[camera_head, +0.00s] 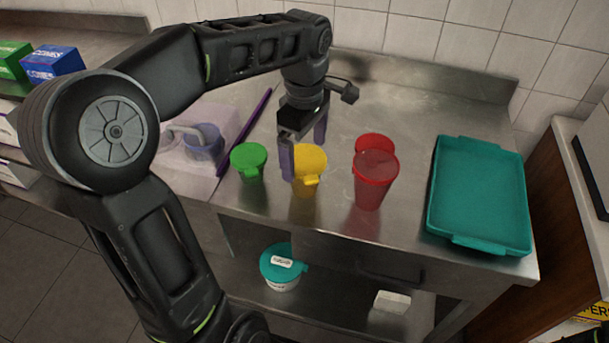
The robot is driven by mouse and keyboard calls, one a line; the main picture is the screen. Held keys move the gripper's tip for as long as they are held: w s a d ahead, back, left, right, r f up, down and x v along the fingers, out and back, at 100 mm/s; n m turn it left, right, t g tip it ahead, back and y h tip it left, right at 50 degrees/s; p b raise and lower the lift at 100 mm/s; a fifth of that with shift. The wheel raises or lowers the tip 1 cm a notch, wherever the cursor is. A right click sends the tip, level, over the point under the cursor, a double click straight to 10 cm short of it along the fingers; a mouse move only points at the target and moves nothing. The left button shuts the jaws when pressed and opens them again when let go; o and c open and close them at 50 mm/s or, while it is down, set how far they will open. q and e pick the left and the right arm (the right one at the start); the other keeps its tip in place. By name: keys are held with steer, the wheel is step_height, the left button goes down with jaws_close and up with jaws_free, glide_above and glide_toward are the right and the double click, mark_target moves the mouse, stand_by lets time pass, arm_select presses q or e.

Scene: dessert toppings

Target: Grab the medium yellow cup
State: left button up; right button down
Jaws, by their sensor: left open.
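The yellow cup (311,159) stands upright on the steel counter, between a green cup (248,162) on its left and a red cup (375,180) on its right. It has a small tab at its front rim. My left gripper (304,158) points down at the yellow cup and is open. One finger shows at the cup's left front side and the other behind it at the upper right. I cannot tell whether the fingers touch the cup. My right gripper is not in view.
A second red rim (374,144) shows behind the red cup. A teal tray (481,199) lies on the right of the counter. A purple stick (244,130) and a clear container with a blue-grey cup (204,143) are on the left. A teal-lidded tub (283,269) stands on the lower shelf.

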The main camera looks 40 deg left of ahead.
arm_select(q)
steer(key=shift+f+p, duration=0.4)
steer(key=shift+f, duration=2.25)
steer(key=shift+c, duration=0.6)
steer(key=c, duration=1.1)
steer(key=shift+r, duration=0.15)
steer(key=shift+c, duration=0.2)
step_height(320, 180, up, 10)
steer(key=shift+f, duration=0.1)
